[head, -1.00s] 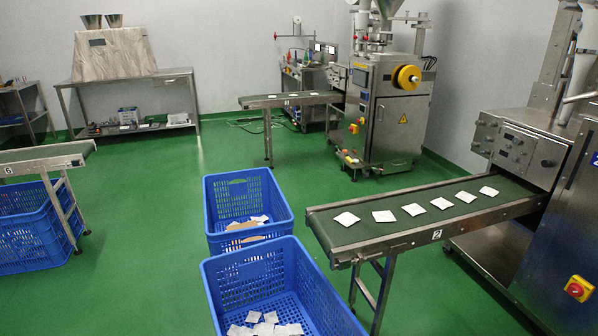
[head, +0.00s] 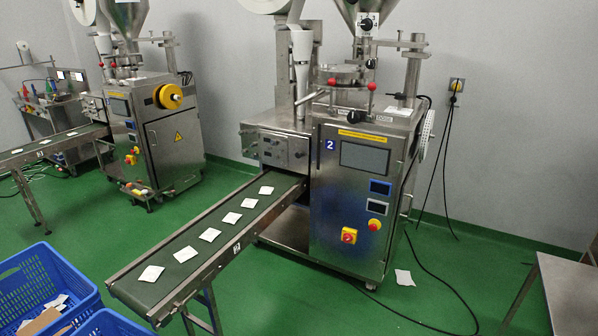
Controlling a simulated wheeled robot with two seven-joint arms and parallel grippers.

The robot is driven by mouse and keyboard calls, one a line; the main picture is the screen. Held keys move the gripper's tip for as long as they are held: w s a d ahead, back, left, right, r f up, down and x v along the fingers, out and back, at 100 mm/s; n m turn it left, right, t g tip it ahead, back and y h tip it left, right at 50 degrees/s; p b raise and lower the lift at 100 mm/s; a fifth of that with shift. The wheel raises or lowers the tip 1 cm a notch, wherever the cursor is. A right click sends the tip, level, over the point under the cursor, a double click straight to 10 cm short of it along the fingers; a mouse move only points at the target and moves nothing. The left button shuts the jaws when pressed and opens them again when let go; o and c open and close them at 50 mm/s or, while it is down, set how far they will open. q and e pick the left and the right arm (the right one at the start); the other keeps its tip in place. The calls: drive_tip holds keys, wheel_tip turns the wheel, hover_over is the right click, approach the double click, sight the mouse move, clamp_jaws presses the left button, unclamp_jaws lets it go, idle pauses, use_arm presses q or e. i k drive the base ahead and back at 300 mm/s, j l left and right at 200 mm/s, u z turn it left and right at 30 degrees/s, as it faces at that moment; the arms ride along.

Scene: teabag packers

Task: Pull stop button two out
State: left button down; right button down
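The packing machine with the blue 2 label (head: 330,144) stands right of centre in the head view. On its front door, below the screen and two small displays, are two red controls. One is a red knob on a yellow plate (head: 349,235). The other is a small round red button (head: 375,225) just to its right and slightly higher, which looks like the stop button. It is too small to tell whether the button is pressed in or out. Neither of my grippers is in view.
A conveyor (head: 205,242) with several white teabags runs from the machine toward the lower left. Blue crates (head: 68,283) stand at lower left. A metal table (head: 572,285) is at right. Cables and a white packet (head: 404,277) lie on the green floor, otherwise open before the machine.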

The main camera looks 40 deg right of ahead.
sight(373, 227)
drive_tip(key=l+z, duration=0.1)
drive_tip(key=z, duration=1.8)
drive_tip(key=i, duration=0.15)
